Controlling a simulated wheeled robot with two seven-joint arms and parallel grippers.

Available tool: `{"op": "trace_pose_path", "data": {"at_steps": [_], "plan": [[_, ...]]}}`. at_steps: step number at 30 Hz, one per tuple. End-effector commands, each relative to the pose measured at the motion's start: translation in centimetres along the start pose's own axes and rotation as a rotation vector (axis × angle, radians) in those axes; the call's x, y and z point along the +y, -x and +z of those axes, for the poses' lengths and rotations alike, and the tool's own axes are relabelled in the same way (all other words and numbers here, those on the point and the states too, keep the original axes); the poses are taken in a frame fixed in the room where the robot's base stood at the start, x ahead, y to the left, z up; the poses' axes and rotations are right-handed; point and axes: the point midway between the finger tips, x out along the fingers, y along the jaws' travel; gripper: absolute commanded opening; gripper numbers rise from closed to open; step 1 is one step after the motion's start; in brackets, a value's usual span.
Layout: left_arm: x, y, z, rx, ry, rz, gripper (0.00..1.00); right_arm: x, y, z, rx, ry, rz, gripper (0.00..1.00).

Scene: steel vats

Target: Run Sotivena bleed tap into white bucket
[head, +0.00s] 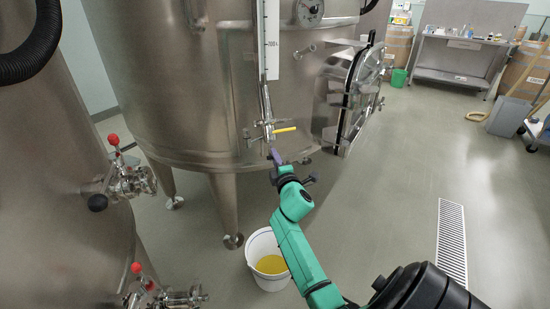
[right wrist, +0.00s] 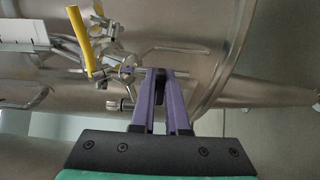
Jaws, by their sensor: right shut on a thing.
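A large steel vat (head: 180,90) carries a white level gauge (head: 269,40) with a small tap assembly at its foot. A yellow lever (head: 284,130) sticks out to the right there; it also shows in the right wrist view (right wrist: 80,38). My right gripper (head: 275,155) is just below this lever. In the right wrist view its purple fingers (right wrist: 159,74) are shut on a small part of the steel bleed tap (right wrist: 127,72), mostly hidden between the tips. A white bucket (head: 261,243) stands on the floor below, with yellow liquid in it. No stream is visible. My left gripper is out of view.
Another steel vat (head: 50,200) with red-knobbed valves (head: 128,180) stands close on the left. A round hatch (head: 360,85) juts out right of the tap. Vat legs (head: 224,205) stand behind the bucket. The floor right is clear around a drain grate (head: 452,240).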

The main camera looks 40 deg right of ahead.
Motion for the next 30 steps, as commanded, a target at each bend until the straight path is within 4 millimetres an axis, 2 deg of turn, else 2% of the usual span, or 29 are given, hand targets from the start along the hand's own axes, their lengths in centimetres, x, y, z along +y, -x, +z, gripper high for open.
{"op": "trace_pose_path", "data": {"at_steps": [15, 16, 17, 18, 26, 30], "plan": [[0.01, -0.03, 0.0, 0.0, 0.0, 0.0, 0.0, -0.29, 0.03, -0.02, 0.0, -0.023, -0.005, 0.0], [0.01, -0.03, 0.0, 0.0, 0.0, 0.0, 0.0, -0.29, 0.03, -0.02, 0.0, -0.023, -0.005, 0.24], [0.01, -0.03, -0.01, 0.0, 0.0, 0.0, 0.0, -0.28, 0.03, -0.02, 0.0, -0.023, -0.005, 0.35], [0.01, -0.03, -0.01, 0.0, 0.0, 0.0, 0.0, -0.26, 0.03, -0.02, 0.0, -0.022, -0.005, 0.42], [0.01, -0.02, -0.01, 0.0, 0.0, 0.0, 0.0, -0.11, 0.02, 0.0, 0.0, -0.02, -0.002, 0.42], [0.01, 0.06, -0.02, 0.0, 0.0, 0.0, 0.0, -0.15, 0.68, -0.03, 0.0, -0.019, -0.003, 0.42]]}}
